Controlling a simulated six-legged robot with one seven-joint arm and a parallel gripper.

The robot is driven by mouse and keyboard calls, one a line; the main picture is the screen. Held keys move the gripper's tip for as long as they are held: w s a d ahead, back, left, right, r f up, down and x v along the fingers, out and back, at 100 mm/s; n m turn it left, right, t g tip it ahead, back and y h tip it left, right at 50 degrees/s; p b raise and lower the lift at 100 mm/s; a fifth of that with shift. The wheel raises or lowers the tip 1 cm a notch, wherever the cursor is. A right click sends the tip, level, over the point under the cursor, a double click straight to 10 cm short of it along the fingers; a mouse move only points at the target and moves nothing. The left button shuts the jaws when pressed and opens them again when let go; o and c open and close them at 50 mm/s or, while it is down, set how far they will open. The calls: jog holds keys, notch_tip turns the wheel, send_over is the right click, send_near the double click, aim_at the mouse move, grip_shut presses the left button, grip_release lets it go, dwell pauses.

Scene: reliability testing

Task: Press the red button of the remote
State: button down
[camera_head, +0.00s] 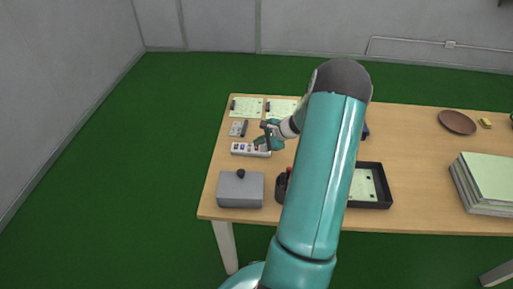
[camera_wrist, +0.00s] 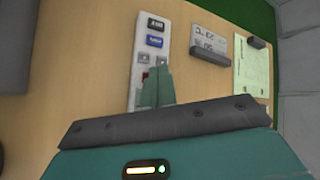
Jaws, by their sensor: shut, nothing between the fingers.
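The remote (camera_head: 241,148) is a white strip near the left side of the wooden table. In the wrist view the remote (camera_wrist: 143,52) runs upward from my fingertips, with dark and blue buttons along it. A small red button (camera_wrist: 145,75) shows just beside my fingertips, partly hidden by them. My gripper (camera_head: 263,143) is over the remote in the head view. In the wrist view my gripper (camera_wrist: 158,75) has its teal fingers together and empty, pointing at the remote. I cannot tell whether the fingertips touch it.
A grey box with a black knob (camera_head: 240,190) stands in front of the remote. A black tray (camera_head: 388,197) is right of my arm. Small grey items (camera_head: 237,129) and papers (camera_head: 247,106) lie behind. A brown plate (camera_head: 457,122) and paper stack (camera_head: 490,180) are far right.

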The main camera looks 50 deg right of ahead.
jog(key=shift+f, duration=0.2)
jog(key=shift+f, duration=0.35)
dwell(0.5)
jog(key=shift+r, duration=0.75)
jog(key=shift+r, duration=2.5)
